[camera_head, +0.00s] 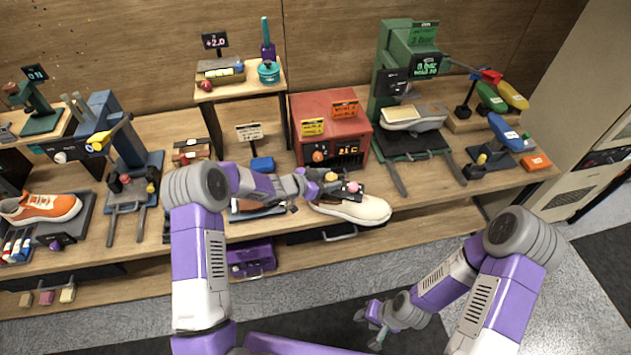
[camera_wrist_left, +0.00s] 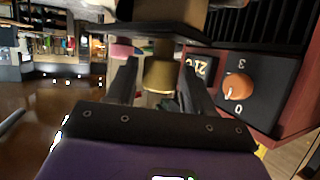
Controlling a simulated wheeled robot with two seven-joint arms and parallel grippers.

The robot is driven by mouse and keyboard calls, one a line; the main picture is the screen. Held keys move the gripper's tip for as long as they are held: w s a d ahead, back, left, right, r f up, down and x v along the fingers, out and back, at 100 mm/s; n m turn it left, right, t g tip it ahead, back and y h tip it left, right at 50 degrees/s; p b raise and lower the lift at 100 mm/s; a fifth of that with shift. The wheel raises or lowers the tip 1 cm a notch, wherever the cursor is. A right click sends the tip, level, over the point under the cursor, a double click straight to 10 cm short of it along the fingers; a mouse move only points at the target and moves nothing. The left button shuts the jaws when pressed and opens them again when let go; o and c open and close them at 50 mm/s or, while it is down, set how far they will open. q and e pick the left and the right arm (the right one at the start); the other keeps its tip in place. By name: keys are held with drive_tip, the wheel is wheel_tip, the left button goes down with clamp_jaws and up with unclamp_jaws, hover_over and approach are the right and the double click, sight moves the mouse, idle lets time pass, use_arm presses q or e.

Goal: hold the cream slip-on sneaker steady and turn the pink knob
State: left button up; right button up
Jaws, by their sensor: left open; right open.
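The cream slip-on sneaker (camera_head: 366,211) lies on the bench in front of the red machine, toe to the right; my left gripper partly hides its upper. The pink knob (camera_head: 353,187) shows just above the sneaker, at the fingers of my left gripper (camera_head: 340,187). In the left wrist view my left gripper (camera_wrist_left: 160,88) is open. A brass-coloured cylinder (camera_wrist_left: 160,75) shows between or just beyond its fingers; I cannot tell whether they touch it. My right gripper (camera_head: 373,325) is open, low over the floor and away from the bench.
The red machine (camera_head: 303,107) stands behind the sneaker; its orange dial (camera_wrist_left: 237,87) is close to the right of my left fingers. A green machine (camera_head: 392,65) stands to the right, with a grey shoe (camera_head: 415,117). An orange sneaker (camera_head: 45,208) lies at far left.

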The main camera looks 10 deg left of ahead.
use_arm(q)
drive_tip(key=shift+x, duration=1.45)
clamp_jaws()
use_arm(e)
drive_tip(key=shift+o, duration=1.4)
drive_tip(key=w+a+r+n+t+y, duration=0.1)
drive_tip(key=w+a+r+n+t, duration=0.1)
drive_tip(key=w, duration=1)
wheel_tip(320, 180, up, 3)
drive_tip(key=shift+n+t+y, duration=0.4)
drive_tip(key=shift+n+t, duration=0.5)
drive_tip(key=shift+t, duration=0.1)
drive_tip(key=n+t+y, duration=0.3)
drive_tip(key=n+t, duration=0.3)
drive_tip(key=n, duration=0.1)
approach(355, 187)
drive_tip(key=x, duration=0.7)
drive_tip(key=shift+w+a+f, duration=0.1)
drive_tip(key=shift+w+a, duration=0.1)
drive_tip(key=shift+a, duration=0.05)
drive_tip(key=shift+w+a+f, duration=0.2)
drive_tip(key=shift+w+a, duration=0.1)
drive_tip(key=shift+w, duration=0.1)
